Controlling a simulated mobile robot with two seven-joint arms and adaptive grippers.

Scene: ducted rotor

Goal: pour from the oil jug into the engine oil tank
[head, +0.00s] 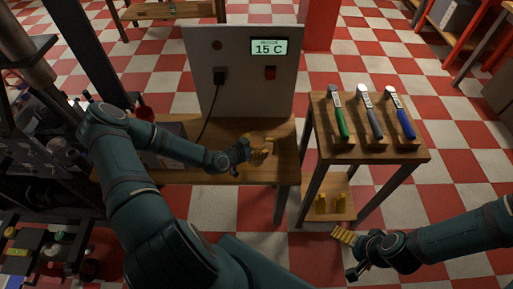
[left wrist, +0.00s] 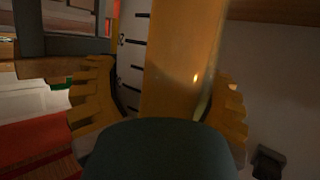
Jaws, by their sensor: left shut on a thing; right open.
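My left gripper (head: 257,152) is over the wooden bench (head: 210,176), in front of the grey panel. In the left wrist view its yellow toothed fingers (left wrist: 160,110) are shut around an amber vessel (left wrist: 172,70) with a white strip of black tick marks, which looks like the oil jug. In the head view the gripper mostly hides it, and its tilt is hard to tell. My right gripper (head: 350,253) is open and empty, low over the checkered floor at the lower right. I cannot clearly pick out the engine oil tank; a grey box (head: 170,139) sits on the bench behind my left arm.
A grey panel (head: 240,75) with a "15 C" display (head: 269,47) and a plugged black cable stands at the bench's back. A side table (head: 366,145) holds green, grey and blue-handled tools; two small yellow things (head: 330,204) stand on a shelf below. Dark shelving crowds the left.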

